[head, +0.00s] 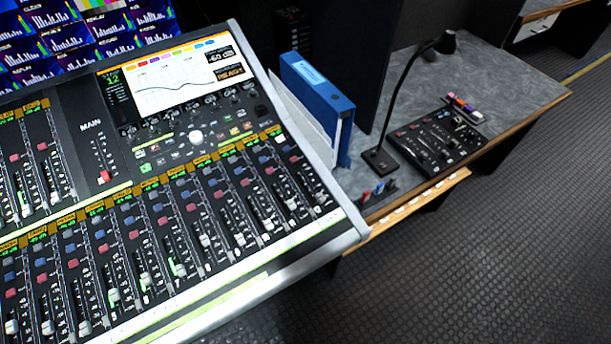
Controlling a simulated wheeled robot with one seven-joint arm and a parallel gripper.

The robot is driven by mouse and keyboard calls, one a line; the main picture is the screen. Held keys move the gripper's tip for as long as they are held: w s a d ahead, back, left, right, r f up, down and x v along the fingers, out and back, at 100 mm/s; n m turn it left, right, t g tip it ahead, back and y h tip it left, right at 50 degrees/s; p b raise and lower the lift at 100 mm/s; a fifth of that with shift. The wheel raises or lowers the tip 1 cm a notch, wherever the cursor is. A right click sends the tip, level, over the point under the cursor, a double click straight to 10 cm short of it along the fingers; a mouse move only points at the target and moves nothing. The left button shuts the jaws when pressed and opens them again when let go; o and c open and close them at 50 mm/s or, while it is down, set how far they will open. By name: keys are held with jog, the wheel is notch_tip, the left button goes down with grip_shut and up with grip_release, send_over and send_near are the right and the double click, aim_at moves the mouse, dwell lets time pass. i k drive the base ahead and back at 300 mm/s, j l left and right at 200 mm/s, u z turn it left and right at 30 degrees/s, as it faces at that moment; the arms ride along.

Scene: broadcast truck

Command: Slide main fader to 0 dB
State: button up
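The mixing console fills the left and middle of the head view. Under its white MAIN label (90,126) is a short fader slot with a scale, and the red main fader cap (104,176) sits near the lower end of that slot. The console screen (172,78) shows a curve, and a readout (220,56) at its right appears to say -60 dB. My gripper is not in view, so its state and place are hidden.
Rows of channel faders (205,240) surround the main section. A blue binder (318,95) stands by the console's right edge. A black gooseneck lamp (380,155) and a small control panel (437,143) are on the grey desk (500,75). Open floor (480,270) lies at the lower right.

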aim_at(106, 176)
jog(key=u, duration=1.35)
